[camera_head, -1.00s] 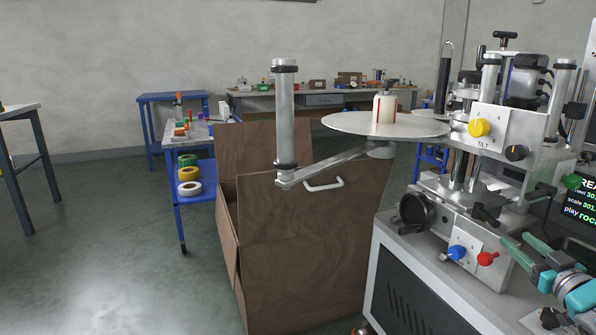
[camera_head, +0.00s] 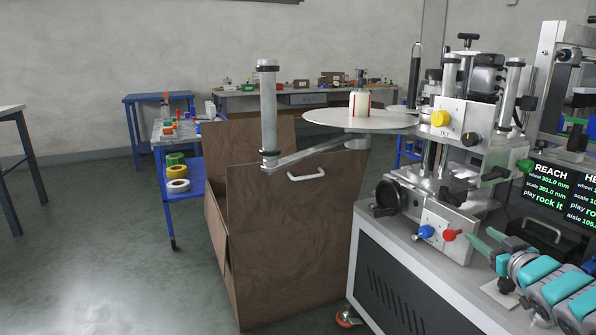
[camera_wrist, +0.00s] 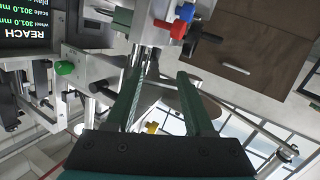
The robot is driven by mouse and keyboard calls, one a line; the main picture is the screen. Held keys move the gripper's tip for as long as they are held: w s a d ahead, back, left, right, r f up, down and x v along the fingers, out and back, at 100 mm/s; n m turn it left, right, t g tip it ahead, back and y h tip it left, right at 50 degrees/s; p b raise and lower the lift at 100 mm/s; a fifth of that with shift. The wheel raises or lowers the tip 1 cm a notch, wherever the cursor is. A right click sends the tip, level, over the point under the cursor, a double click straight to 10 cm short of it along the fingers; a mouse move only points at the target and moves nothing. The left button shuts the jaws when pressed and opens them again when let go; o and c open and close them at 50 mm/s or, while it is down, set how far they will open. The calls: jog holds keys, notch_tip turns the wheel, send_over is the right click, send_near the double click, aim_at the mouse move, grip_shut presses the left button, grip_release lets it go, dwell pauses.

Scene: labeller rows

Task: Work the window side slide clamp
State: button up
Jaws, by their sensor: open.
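The labeller (camera_head: 440,190) stands on a grey cabinet at the right. It carries a yellow TILT knob (camera_head: 440,118), a blue knob (camera_head: 425,232), a red knob (camera_head: 450,235), a green knob (camera_head: 525,165) and black clamp handles (camera_head: 454,197). I cannot tell which is the window side slide clamp. My gripper (camera_head: 481,236) is open and empty, just right of the red knob. In the wrist view its green fingers (camera_wrist: 167,65) point at the machine, with the red knob (camera_wrist: 170,28) and blue knob (camera_wrist: 186,12) beyond their tips. The green knob (camera_wrist: 64,67) is left of them.
A reel disc (camera_head: 330,117) on an arm juts left over a brown wooden crate (camera_head: 290,240). Screens (camera_head: 545,195) stand behind my arm at the right. A blue cart (camera_head: 182,195) with tape rolls is farther left. The left floor is clear.

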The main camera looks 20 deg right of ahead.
jog(key=w+a+f+g, duration=0.4)
jog(key=w+a, duration=0.1)
jog(key=a, duration=0.1)
jog(key=s+a+f+m+g, duration=0.1)
jog(key=s+a+f+g, duration=0.1)
jog(key=a, duration=0.4)
jog(key=s+a+f+g, duration=0.1)
jog(key=a+f+g, duration=0.2)
jog(key=a, duration=0.3)
jog(key=s+a+f+n+g+y, duration=0.1)
jog(key=s+a+g, duration=0.3)
jog(key=s+a, duration=0.8)
jog(key=s+a+f+n+g+y, duration=0.1)
jog(key=s+a+f+g+y, duration=0.2)
jog(key=s+a, duration=0.9)
jog(key=a+g+y, duration=0.1)
jog(key=a, duration=0.2)
